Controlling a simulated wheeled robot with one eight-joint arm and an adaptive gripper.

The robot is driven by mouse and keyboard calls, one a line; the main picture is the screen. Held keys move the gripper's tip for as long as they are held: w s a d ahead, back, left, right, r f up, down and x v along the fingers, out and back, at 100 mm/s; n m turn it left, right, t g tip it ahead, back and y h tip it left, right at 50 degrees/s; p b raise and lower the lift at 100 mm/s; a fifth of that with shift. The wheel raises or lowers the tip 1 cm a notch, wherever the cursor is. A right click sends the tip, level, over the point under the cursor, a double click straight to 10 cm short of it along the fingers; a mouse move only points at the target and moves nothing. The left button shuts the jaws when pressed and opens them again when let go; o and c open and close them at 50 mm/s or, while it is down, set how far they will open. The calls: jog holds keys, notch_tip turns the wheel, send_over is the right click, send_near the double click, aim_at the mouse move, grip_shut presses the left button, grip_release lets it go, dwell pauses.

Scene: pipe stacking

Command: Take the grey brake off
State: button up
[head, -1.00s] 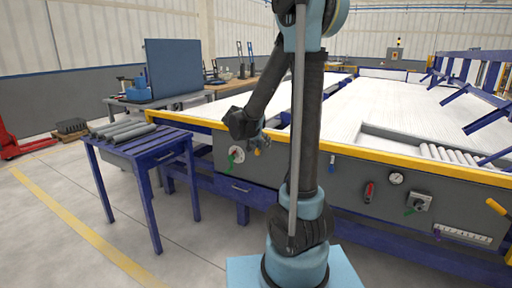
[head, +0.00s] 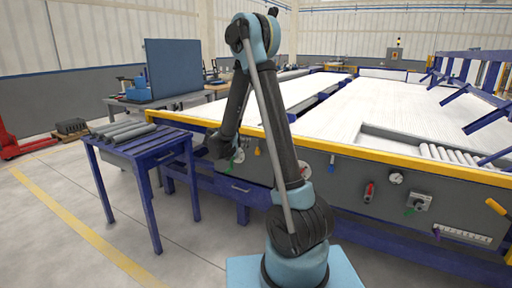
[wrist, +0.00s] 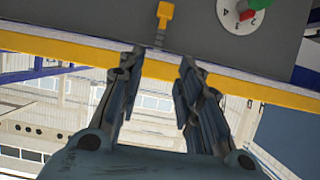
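My gripper (wrist: 160,68) is open and empty in the wrist view, its two dark fingers apart below the grey front panel of the large table. A yellow-tipped lever (wrist: 164,20) with a grey ribbed stem is on the panel, just beyond the fingers and not touched. It also shows in the head view (head: 257,151), right of my wrist. No part can be told for sure as the grey brake. In the head view my fingers are mostly hidden near the panel's left end.
A dial with a green and red knob (wrist: 248,10) is beside the lever. The panel also has a red handle (head: 370,192), a gauge (head: 396,177) and a switch (head: 419,201). The table's yellow edge (head: 340,149) runs along the top. Grey pipes (head: 122,131) lie on a blue stand (head: 165,144) at left.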

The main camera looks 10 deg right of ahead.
aim_at(257, 144)
jog(key=x, duration=1.5)
jog(key=shift+w+d, duration=0.2)
jog(key=shift+w, duration=0.05)
grip_shut()
